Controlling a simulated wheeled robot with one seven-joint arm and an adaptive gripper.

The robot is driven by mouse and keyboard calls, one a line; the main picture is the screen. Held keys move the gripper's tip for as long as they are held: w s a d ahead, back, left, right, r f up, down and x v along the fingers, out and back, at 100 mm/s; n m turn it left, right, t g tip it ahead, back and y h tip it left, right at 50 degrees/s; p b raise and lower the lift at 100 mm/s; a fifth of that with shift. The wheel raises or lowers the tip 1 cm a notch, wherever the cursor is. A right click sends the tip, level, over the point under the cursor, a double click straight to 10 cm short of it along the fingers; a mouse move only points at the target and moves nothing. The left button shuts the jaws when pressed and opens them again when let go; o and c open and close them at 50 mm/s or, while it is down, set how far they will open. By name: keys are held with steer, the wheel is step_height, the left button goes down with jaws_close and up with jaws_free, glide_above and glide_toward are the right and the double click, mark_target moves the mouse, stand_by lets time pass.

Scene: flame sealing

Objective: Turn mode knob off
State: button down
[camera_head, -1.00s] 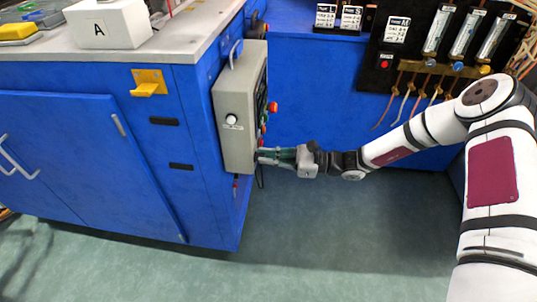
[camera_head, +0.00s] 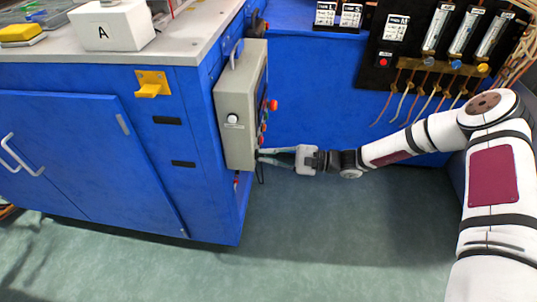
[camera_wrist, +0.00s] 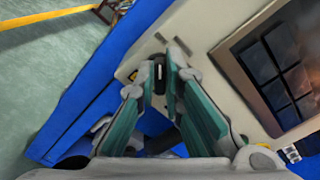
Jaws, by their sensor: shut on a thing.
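The grey control box (camera_head: 232,120) hangs on the blue bench's right side, and its front panel faces right. In the wrist view the pale panel (camera_wrist: 200,35) appears tilted. The mode knob (camera_wrist: 159,72) shows as a small dark piece between my fingertips, mostly hidden by them. My gripper (camera_head: 262,155) is at the lower part of the panel, with its fingers reaching left to it. In the wrist view my gripper (camera_wrist: 160,68) is shut on the knob. The knob's markings cannot be read.
Red and other buttons (camera_head: 271,105) stick out higher on the panel. A dark screen (camera_wrist: 275,65) is at the right in the wrist view. Flow meters (camera_head: 463,35) and hanging tubes are at the back right. The floor below my arm is clear.

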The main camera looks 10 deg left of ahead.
steer(key=shift+a, duration=0.1)
stand_by(0.3)
steer(key=c, duration=1.7)
jaws_free()
steer(key=d, duration=1.2)
steer(key=shift+s, duration=0.2)
